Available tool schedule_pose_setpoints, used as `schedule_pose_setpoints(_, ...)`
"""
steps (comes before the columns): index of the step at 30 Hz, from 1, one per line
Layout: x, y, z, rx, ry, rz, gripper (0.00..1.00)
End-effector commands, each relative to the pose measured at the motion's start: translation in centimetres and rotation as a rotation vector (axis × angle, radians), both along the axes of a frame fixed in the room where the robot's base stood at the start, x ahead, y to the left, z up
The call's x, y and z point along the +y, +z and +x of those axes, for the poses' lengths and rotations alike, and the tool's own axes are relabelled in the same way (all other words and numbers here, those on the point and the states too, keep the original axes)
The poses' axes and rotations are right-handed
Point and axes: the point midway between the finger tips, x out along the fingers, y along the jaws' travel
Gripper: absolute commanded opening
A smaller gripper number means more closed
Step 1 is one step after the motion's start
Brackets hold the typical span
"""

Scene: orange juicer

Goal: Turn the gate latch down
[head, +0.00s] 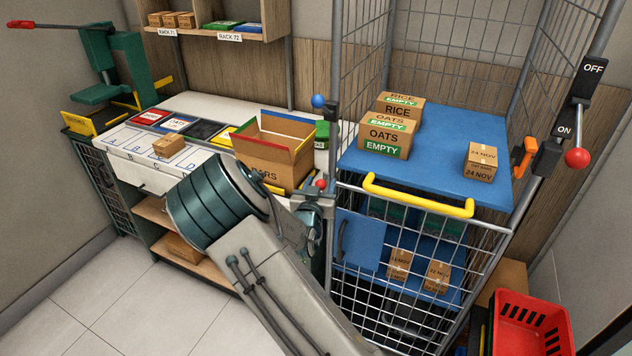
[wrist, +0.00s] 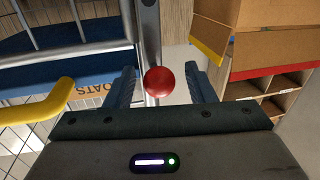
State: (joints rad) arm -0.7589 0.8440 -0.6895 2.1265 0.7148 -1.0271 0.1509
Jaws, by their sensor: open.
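A red ball knob (wrist: 158,81) sits between my open fingers in the wrist view, in front of a grey post. In the head view the red knob (head: 320,184) is on the cage's left front post, with a blue ball knob (head: 318,101) higher up. My gripper (wrist: 160,90) is open; whether its fingers touch the knob cannot be told. In the head view my gripper (head: 312,212) is partly hidden by my arm. The mesh gate (head: 400,262) has a yellow handle (head: 418,196). An orange lever (head: 524,156) is on the right post.
A blue shelf (head: 440,140) in the cage holds cartons. An open cardboard box (head: 272,160) stands on the counter close left of my gripper. An ON/OFF lever with a red ball (head: 577,158) is at far right, above a red basket (head: 530,325).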

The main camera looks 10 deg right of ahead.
Motion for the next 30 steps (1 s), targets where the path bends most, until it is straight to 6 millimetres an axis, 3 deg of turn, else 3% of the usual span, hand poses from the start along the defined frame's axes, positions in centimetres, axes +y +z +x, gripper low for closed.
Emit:
schedule_pose_setpoints(11,-0.2,0.0,0.6,0.000,0.000,0.000,0.50)
schedule_pose_setpoints(16,-0.2,0.0,0.5,0.000,0.002,0.000,0.02)
schedule_pose_setpoints(17,-0.1,0.0,0.5,0.000,0.002,0.000,0.00)
schedule_pose_setpoints(18,2.2,0.1,0.6,-0.003,0.012,0.004,0.00)
schedule_pose_setpoints(21,0.9,-0.1,0.6,-0.001,0.010,0.002,0.00)
schedule_pose_setpoints(30,0.9,-0.1,1.1,-0.019,0.023,0.026,0.00)
